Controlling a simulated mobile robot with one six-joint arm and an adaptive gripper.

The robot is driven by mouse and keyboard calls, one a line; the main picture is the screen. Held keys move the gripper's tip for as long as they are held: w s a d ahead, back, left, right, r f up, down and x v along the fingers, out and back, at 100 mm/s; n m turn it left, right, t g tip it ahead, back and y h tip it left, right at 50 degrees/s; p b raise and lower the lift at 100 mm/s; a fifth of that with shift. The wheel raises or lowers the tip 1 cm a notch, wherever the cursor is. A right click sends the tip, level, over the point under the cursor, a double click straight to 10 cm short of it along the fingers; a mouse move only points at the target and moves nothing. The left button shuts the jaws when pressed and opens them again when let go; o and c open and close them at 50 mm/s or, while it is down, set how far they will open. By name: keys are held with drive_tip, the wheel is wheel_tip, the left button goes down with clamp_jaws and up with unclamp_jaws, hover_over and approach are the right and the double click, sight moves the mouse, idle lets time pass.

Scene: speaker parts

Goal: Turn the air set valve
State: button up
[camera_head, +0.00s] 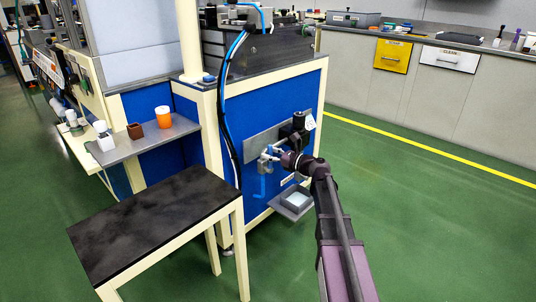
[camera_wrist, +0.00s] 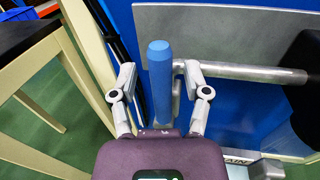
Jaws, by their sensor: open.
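The valve's blue handle (camera_wrist: 161,85) stands upright in the wrist view, joined to a silver pipe (camera_wrist: 250,71) that runs right. My gripper (camera_wrist: 160,78) is open, with one grey finger on each side of the handle. There are visible gaps between the fingers and the handle, so it is not gripped. In the head view my gripper (camera_head: 274,154) reaches the fittings on the blue machine front, and it hides most of the handle there. A black rounded part (camera_wrist: 308,88) sits at the pipe's right end; it also shows in the head view (camera_head: 299,122).
A grey metal plate (camera_wrist: 215,25) backs the valve on the blue panel. A small tray (camera_head: 290,204) juts out below. A black-topped table (camera_head: 150,215) stands close on the left. A shelf (camera_head: 130,151) holds cups. Green floor to the right is free.

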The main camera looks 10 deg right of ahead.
drive_tip(key=shift+a, duration=0.1)
drive_tip(key=shift+c, duration=0.2)
clamp_jaws()
drive_tip(key=shift+a, duration=0.2)
drive_tip(key=shift+d, duration=0.25)
idle(0.3)
